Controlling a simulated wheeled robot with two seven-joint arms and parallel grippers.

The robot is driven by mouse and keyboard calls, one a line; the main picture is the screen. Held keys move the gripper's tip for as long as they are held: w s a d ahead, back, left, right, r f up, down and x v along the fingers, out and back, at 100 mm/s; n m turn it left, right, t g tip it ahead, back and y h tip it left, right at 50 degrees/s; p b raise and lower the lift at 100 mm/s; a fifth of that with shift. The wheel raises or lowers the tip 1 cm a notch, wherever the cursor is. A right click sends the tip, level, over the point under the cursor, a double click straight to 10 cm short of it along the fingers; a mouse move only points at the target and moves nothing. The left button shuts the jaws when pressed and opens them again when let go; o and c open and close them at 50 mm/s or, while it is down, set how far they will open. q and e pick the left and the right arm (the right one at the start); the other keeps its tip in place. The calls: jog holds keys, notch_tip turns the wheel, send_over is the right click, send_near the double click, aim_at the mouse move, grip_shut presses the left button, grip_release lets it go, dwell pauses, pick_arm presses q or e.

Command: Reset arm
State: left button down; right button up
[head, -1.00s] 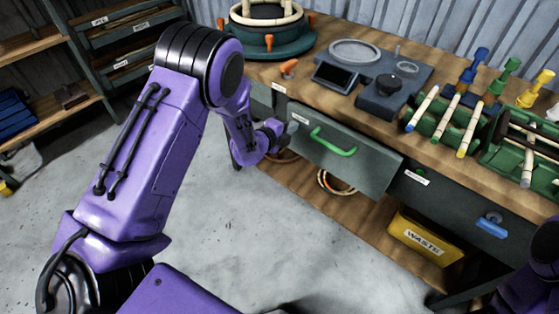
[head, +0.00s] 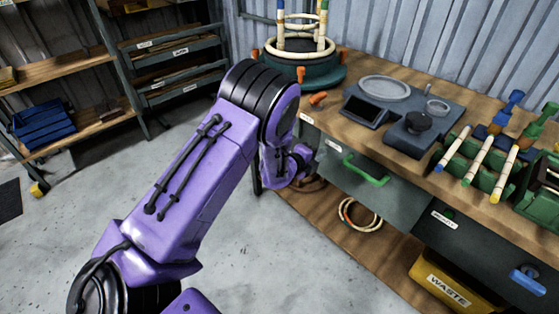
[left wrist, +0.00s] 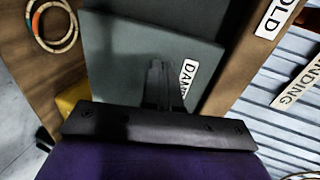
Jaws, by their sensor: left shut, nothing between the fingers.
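My left arm comes in from the left, and its gripper (head: 303,156) is by the left end of the grey-green drawer front (head: 400,206) under the bench. My right gripper is out of view.
The wooden bench top (head: 352,132) carries a round rattan form (head: 300,70), a grey device (head: 365,110) and green racks (head: 470,160) with sticks. Below are a rattan coil (head: 360,215) and a yellow WASTE bin (head: 450,285). Shelves (head: 60,70) stand left; the floor between is clear.

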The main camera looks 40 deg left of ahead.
pick_arm(q)
jog(key=v, duration=1.2)
jog(key=s+a+f+n+g+y+p, duration=0.15)
jog(key=s+f+n, duration=0.35)
jog(key=n, duration=0.5)
jog(key=s+f+n+g+y+p, duration=0.1)
jog(key=s+f+n+g+y, duration=0.3)
jog(key=n, duration=0.6)
jog(key=s+d+f+n+g+p, duration=0.2)
jog(key=s+f+n, duration=0.1)
jog(key=s, duration=0.8)
jog(key=s+d+f+n+g+p, duration=0.2)
jog(key=s+f, duration=0.3)
jog(key=s, duration=0.7)
jog(key=shift+n+g+p, duration=0.4)
jog(key=shift+n+g, duration=0.3)
jog(key=shift+g, duration=0.15)
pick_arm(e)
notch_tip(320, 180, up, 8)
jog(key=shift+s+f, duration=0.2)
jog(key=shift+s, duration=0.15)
pick_arm(q)
jog(key=shift+d+f, duration=0.1)
